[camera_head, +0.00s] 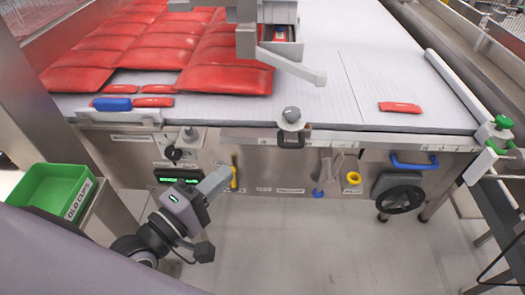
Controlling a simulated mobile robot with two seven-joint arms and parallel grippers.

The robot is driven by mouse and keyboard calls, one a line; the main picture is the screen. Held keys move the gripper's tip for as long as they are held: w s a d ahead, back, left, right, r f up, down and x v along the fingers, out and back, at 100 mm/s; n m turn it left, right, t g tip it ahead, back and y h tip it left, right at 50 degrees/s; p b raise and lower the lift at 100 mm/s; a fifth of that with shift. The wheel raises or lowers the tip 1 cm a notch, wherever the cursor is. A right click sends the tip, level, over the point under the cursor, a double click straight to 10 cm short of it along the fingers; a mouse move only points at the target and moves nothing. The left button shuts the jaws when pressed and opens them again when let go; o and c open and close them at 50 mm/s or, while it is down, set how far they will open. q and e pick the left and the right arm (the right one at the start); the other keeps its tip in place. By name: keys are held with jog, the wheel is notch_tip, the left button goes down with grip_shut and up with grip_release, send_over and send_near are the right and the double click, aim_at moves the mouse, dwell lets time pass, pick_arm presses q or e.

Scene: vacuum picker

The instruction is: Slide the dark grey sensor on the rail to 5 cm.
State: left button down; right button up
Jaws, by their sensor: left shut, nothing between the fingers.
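The dark grey sensor (291,141) sits on the rail (345,144) along the machine's front edge, a little right of the picture's middle. A grey rounded knob (291,114) stands on a light mount just above it. The rail has small scale marks, too small to read here. My left gripper (222,176) is shut and empty, in front of the machine's front panel. It is below and to the left of the sensor, clearly apart from it. My right gripper is not in view.
Red packs (160,45) cover the belt's left side, and one small red pack (400,107) lies at right. A blue object (112,104) is at the left edge. The front panel carries a black handwheel (400,198) and a blue handle (414,162). A green bin (52,188) stands at left.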

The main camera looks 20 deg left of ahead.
pick_arm(q)
jog(key=w+d+p, duration=0.1)
jog(key=w+d, duration=0.5)
jog(key=w, duration=0.2)
jog(key=shift+w, duration=0.3)
jog(key=shift+r, duration=0.1)
